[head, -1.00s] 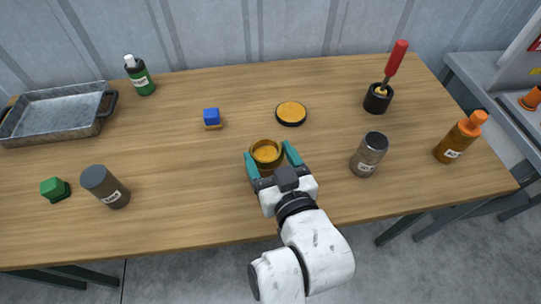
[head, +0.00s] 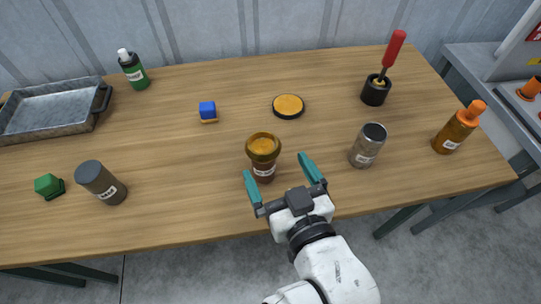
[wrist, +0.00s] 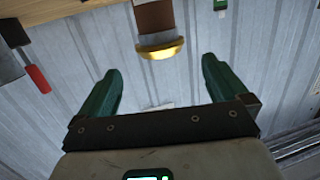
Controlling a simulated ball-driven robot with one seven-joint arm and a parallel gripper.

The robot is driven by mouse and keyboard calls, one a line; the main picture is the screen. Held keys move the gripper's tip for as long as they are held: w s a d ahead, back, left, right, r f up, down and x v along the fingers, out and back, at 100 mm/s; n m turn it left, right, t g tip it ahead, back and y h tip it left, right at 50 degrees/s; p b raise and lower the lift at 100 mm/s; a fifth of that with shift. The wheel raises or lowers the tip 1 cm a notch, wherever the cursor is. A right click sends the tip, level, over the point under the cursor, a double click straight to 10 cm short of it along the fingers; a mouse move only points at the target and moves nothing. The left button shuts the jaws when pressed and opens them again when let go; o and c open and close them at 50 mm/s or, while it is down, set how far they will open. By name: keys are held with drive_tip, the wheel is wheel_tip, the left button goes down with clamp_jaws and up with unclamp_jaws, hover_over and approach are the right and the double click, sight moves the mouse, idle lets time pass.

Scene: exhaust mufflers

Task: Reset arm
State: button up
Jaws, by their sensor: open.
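My gripper (head: 280,176) is open and empty, with its two teal fingers spread apart. In the head view it is at the front part of the table, just in front of a brown jar with a gold lid (head: 263,152), which stands upright and apart from the fingers. The wrist view shows the open fingers (wrist: 160,88) and, beyond them, the jar's gold lid (wrist: 160,48) near the top of the picture. My white arm reaches in from the bottom right.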

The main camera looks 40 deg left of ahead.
drive_tip(key=d+f+m+h, duration=0.25)
drive_tip(key=d+f, duration=0.25)
drive_tip(key=d, duration=0.4)
drive_tip(key=d+f+m+g+h, duration=0.1)
drive_tip(key=d+f+m+h, duration=0.1)
drive_tip(key=d+f+h, duration=0.45)
drive_tip(key=d+f+m, duration=0.2)
drive_tip(key=d+f, duration=0.2)
drive_tip(key=d, duration=0.6)
drive_tip(key=s+d+f+m+g+h, duration=0.2)
drive_tip(key=s+d, duration=0.4)
drive_tip(key=d, duration=0.3)
drive_tip(key=s+d+f+m+g+h, duration=0.3)
drive_tip(key=s+d+f+m, duration=0.1)
drive_tip(key=s+d, duration=0.3)
drive_tip(key=shift+s+d+f+g, duration=0.35)
drive_tip(key=shift+d+f, duration=0.2)
drive_tip(key=shift+d, duration=0.65)
drive_tip(key=shift+w, duration=0.1)
